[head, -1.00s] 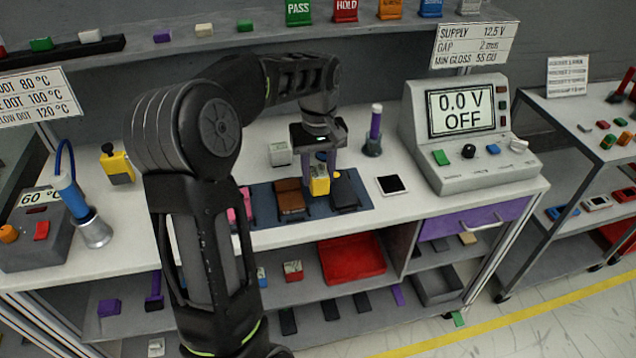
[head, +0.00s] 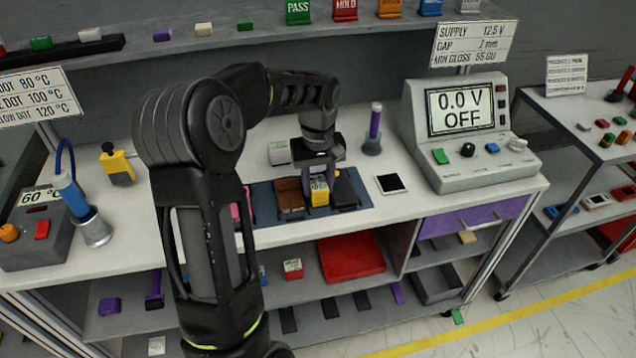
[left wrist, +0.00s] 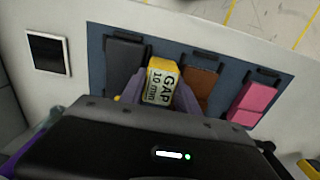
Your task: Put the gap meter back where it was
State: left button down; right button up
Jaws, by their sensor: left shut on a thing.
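The gap meter (head: 319,194) is a small yellow block; in the left wrist view (left wrist: 160,86) its pale face reads "GAP 10 mm". My left gripper (head: 321,177) is shut on it, with a purple-grey finger on each side. It is over the blue mat (head: 263,192), between the brown piece (head: 290,197) and the dark piece (head: 346,192). I cannot tell whether its underside touches anything. My right gripper is not in view.
A pink piece (left wrist: 250,101) lies on the mat past the brown one. A black-and-white square (head: 391,184) lies right of the mat. A purple-handled tool in a holder (head: 373,135), a grey block (head: 279,153) and the supply console (head: 470,175) stand nearby.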

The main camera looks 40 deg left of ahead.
aim_at(318, 183)
pick_arm(q)
jog(key=c, duration=0.9)
grip_release()
jog(key=shift+r, duration=0.1)
notch_tip(318, 183, up, 12)
jog(key=shift+r+p, duration=0.1)
jog(key=shift+p, duration=0.2)
jog(key=shift+o, duration=0.5)
